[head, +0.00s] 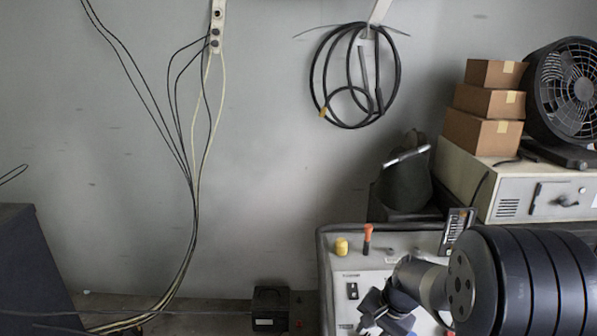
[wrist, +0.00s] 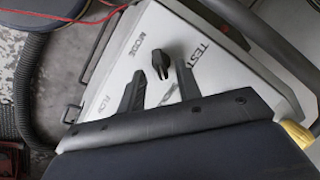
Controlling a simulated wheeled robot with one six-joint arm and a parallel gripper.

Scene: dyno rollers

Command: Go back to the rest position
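My gripper (head: 386,312) hangs over the front part of a light grey control panel (head: 345,262) at the lower right of the head view. In the wrist view my gripper (wrist: 159,70) has its two dark fingers spread apart, with nothing held between them. A black knob (wrist: 160,60) on the white panel face shows in the gap near the fingertips; I cannot tell its exact distance from them. The panel face (wrist: 135,60) carries the printed words MODE, FLOW and TEST. My dark arm hides the panel's right side in the head view.
On the panel stand a yellow knob (head: 341,246), an orange-topped lever (head: 367,238) and a small dark handheld device (head: 457,228). Cardboard boxes (head: 482,134) and a fan (head: 566,92) sit on a cabinet (head: 540,195) at right. A black box (head: 270,308) lies left of the panel.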

